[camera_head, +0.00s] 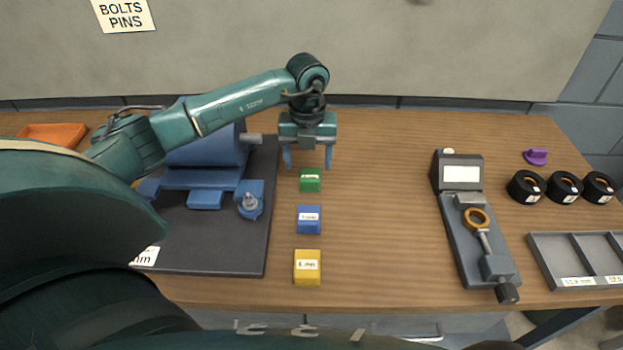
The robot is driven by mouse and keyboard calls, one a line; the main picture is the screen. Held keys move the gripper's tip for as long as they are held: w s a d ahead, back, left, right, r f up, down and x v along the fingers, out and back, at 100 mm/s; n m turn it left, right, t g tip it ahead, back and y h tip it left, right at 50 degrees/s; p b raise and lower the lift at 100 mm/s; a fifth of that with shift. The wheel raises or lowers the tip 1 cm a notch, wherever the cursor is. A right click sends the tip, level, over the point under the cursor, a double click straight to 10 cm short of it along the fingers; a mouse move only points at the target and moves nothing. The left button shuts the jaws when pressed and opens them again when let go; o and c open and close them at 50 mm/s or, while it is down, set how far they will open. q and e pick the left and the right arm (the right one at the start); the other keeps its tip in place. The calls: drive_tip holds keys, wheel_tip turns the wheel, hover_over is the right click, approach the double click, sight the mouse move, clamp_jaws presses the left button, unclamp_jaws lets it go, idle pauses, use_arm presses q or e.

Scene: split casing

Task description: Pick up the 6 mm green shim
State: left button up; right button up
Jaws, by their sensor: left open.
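The green shim (310,185) is a small green block with a white label. It stands on the wooden table, farthest back in a column of three coloured blocks. Its label is too small to read surely. My left gripper (308,165) points down just above and behind the green shim. Its two blue fingers are apart, one to each side of the block's line, with nothing between them. I cannot tell whether the fingertips reach the block's height. My right gripper is not in view.
A blue block (309,220) and a yellow block (307,268) stand in front of the green one. A dark mat (215,258) with a blue machine lies left. A measuring device (465,240), black rings (563,187) and a grey tray (543,262) are right. The table between is clear.

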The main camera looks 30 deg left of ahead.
sight(310, 179)
use_arm(q)
drive_tip(key=shift+f, duration=0.4)
wheel_tip(310, 179, down, 5)
drive_tip(key=shift+w+d+r+p, duration=0.1)
drive_tip(key=shift+d+p, duration=0.05)
drive_tip(key=shift+p, duration=0.6)
drive_tip(key=shift+f, duration=0.3)
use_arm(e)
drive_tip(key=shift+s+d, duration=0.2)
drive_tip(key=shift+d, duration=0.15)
use_arm(q)
drive_tip(key=shift+c, duration=0.3)
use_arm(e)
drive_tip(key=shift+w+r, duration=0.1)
use_arm(q)
drive_tip(key=c, duration=1)
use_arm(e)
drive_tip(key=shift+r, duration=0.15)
